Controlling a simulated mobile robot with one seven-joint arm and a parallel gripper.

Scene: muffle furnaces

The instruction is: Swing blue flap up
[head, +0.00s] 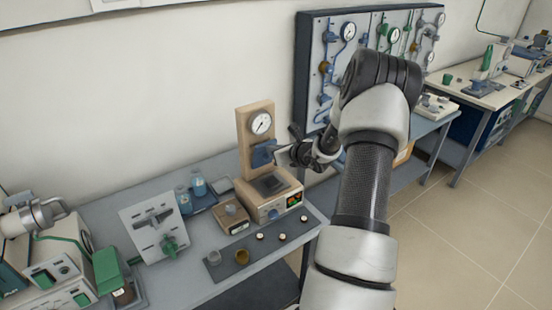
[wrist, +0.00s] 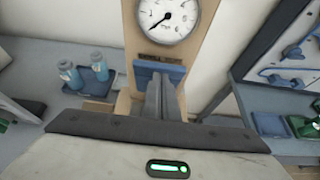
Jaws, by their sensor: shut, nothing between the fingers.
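The blue flap (head: 262,154) is on the front of the tan upright panel of a small furnace-like device (head: 270,205), just below a round gauge (head: 261,123). In the wrist view, the flap (wrist: 144,72) shows behind my fingers, which hide its right and lower part. My gripper (head: 281,154) comes in from the right with its fingers shut and empty. In the wrist view, the gripper (wrist: 160,88) has its fingertips at the flap's face; I cannot tell whether they touch it. The flap's hinge is not clear.
Blue-capped bottles (head: 191,192) stand on a tray to the left. A small brown box (head: 232,214) sits beside the device. A dark mat (head: 262,248) with small cups lies in front. A blue-framed valve panel (head: 330,75) stands behind my arm.

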